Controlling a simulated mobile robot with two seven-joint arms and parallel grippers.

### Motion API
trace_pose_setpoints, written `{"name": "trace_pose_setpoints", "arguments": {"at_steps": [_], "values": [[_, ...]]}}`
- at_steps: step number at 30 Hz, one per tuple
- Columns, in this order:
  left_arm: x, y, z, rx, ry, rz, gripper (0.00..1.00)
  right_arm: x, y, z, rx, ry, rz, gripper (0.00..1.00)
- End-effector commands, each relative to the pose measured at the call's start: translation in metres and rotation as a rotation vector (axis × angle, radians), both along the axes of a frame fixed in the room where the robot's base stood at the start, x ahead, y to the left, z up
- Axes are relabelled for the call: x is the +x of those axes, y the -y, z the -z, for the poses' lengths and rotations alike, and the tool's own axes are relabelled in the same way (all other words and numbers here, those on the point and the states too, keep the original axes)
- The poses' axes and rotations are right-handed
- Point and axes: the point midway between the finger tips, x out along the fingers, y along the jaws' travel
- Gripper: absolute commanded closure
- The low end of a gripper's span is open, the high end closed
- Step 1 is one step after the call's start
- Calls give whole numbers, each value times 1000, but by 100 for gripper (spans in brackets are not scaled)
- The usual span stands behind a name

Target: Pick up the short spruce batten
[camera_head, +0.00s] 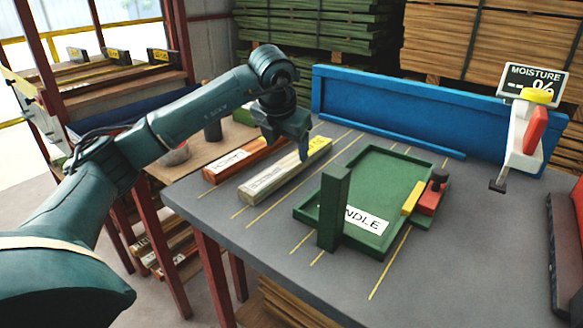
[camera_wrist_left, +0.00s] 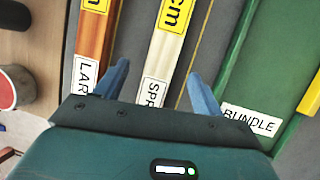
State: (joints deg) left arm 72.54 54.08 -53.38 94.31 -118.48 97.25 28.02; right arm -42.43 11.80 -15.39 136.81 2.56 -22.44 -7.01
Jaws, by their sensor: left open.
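The short spruce batten (camera_head: 272,184) is pale wood with a yellow label at its far end and lies on the grey table. It also shows in the left wrist view (camera_wrist_left: 171,48), with a white label starting "SPR". My left gripper (camera_head: 303,155) is open and empty, over the far part of the batten. In the left wrist view its two fingers (camera_wrist_left: 160,86) appear on either side of the batten, with gaps. I cannot tell how far above it the fingertips are. My right gripper is not in view.
A reddish larch batten (camera_head: 232,164) lies close beside the spruce one, on the left. A green tray (camera_head: 305,212) labelled "BUNDLE" with a raised post stands to the right. A blue fence (camera_head: 385,108) runs along the back. A moisture meter (camera_head: 522,138) stands at the right.

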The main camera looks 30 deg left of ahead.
Motion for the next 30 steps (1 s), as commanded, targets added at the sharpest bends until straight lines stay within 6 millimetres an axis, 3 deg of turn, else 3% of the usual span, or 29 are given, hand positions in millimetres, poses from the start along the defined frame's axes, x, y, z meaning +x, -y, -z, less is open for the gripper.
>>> {"name": "trace_pose_setpoints", "arguments": {"at_steps": [12,20,30], "values": [[21,-1,44,-1,-3,1,31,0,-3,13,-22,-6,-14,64],[23,-2,48,-1,0,1,31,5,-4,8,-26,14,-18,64],[23,-2,47,-1,0,1,58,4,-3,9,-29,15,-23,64]]}}
